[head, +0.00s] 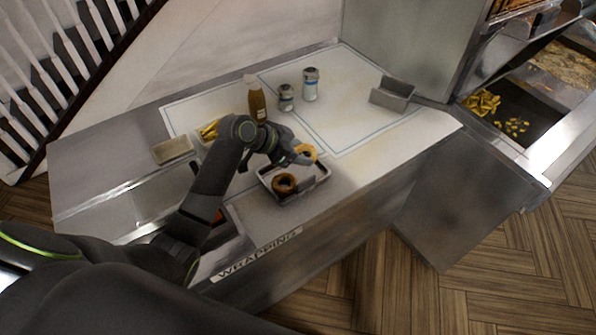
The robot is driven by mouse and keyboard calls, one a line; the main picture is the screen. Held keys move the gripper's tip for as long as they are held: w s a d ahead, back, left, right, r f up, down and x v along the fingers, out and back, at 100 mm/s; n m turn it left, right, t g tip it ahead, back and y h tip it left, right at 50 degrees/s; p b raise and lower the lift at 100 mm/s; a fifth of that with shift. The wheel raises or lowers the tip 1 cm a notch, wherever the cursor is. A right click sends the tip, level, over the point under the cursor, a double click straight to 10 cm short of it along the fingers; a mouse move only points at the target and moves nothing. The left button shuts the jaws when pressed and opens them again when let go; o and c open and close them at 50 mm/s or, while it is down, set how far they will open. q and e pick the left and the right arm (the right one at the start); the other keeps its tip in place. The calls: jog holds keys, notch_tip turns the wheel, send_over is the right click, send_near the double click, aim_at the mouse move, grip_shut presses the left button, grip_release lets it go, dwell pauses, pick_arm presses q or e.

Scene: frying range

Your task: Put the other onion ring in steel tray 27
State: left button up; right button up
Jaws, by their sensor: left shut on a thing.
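A steel tray (315,188) sits near the front edge of the wrapping counter. One brown onion ring (284,184) lies in it, toward its left side. My left gripper (304,155) is shut on a second, lighter golden onion ring (309,150) and holds it over the back part of the tray. Its fingertips are small in the picture and partly hidden by the wrist. No number can be read on the tray. My right gripper is not in view.
A brown sauce bottle (256,101) and two shakers (310,84) (286,98) stand behind the arm. An empty steel holder (392,94) stands at the back right. Fries (483,103) lie in the bin at far right. The counter right of the tray is clear.

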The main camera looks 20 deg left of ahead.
pick_arm(q)
notch_tip(320, 180, down, 2)
jog(key=shift+f+b, duration=0.15)
jog(key=shift+b, duration=0.3)
jog(key=shift+w+f+b, duration=0.1)
jog(key=shift+f+b, duration=0.2)
jog(key=shift+f, duration=0.35)
notch_tip(320, 180, down, 3)
jog(key=b, duration=0.3)
jog(key=shift+f, duration=0.1)
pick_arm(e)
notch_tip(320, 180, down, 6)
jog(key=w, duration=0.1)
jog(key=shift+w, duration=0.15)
pick_arm(q)
jog(key=o, duration=0.3)
jog(key=shift+f, duration=0.1)
jog(key=shift+o, duration=0.9)
